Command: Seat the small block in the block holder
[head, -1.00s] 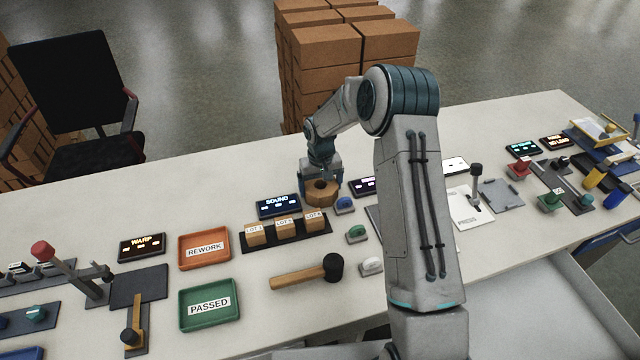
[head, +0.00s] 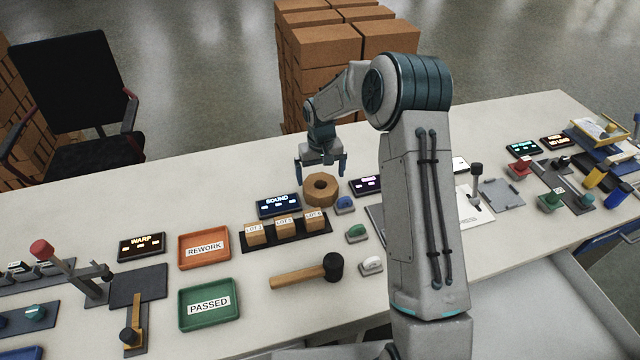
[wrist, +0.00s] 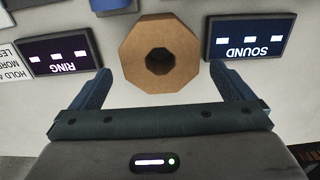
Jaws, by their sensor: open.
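An octagonal tan wooden block (head: 320,188) with a round dark hole stands on the table behind the dark rack. It also shows in the wrist view (wrist: 160,84), where I cannot tell whether anything sits in its hole. Several small tan blocks labelled LOT (head: 285,228) sit in a row on a dark rack (head: 262,245). The pictures do not settle which piece is the block holder. My gripper (head: 320,173) is open and empty, raised just behind and above the octagonal block. In the wrist view its fingers (wrist: 162,88) are spread apart.
The SOUND display (head: 278,206) and the RING display (wrist: 58,53) flank the octagonal block. Colored knobs (head: 345,204) lie in front of it. A mallet (head: 310,274), an orange REWORK tray (head: 205,264) and a green PASSED tray (head: 182,312) are nearer. The table's back left is bare.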

